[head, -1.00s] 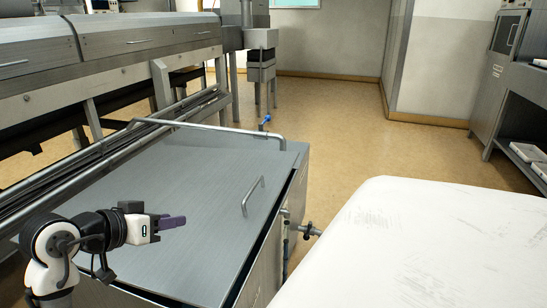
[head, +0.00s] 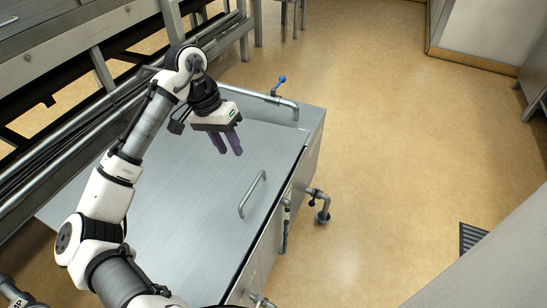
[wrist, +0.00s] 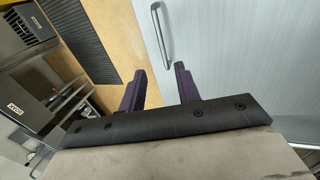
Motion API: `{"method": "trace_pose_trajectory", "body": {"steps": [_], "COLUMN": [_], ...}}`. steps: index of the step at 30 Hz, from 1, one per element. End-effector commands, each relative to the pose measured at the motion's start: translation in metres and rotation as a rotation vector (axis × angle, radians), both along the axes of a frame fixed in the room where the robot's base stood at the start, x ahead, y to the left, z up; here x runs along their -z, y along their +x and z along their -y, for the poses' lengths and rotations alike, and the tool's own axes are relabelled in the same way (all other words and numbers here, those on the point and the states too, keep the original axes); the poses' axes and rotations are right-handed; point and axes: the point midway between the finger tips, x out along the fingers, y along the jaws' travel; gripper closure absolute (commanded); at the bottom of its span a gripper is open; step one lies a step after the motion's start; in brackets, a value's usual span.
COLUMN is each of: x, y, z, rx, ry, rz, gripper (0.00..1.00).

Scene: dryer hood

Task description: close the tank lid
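The tank lid (head: 190,190) is a flat grey metal sheet on top of the tank (head: 285,215). A dark line runs along its right edge; I cannot tell how wide any gap is. A bent-bar handle (head: 252,194) stands near the lid's right side, and it shows in the wrist view (wrist: 161,33) too. My gripper (head: 230,153) is open and empty above the far part of the lid, apart from the handle. In the wrist view its two purple fingers (wrist: 160,70) are spread, with the handle beyond them. My arm hides the lid's near left part.
A bent pipe with a blue lever (head: 279,82) runs along the tank's far end. Another pipe with a valve (head: 320,200) sticks out on the right. Long rails (head: 75,135) border the left. The floor (head: 400,130) right of the tank is open, with a drain grate (head: 472,236).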

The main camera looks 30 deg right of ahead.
Motion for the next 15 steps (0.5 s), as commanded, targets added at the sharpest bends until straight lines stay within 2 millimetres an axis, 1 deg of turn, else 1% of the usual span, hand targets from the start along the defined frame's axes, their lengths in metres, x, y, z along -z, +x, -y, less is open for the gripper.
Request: {"method": "trace_pose_trajectory", "body": {"steps": [1, 2, 5, 7, 11, 15], "x": [-0.004, -0.003, 0.003, 0.011, 0.034, 0.063], "y": [0.001, 0.001, 0.000, -0.002, -0.008, -0.015], "z": [-0.005, -0.006, -0.006, -0.005, 0.000, 0.006], "rx": [-0.009, -0.010, -0.012, -0.012, -0.010, -0.010], "ry": [0.015, 0.020, 0.027, 0.025, 0.023, 0.022], "rz": [-0.008, -0.010, -0.014, -0.016, -0.017, -0.016], "gripper": [0.67, 0.67, 0.67, 0.67, 0.67, 0.67]}}
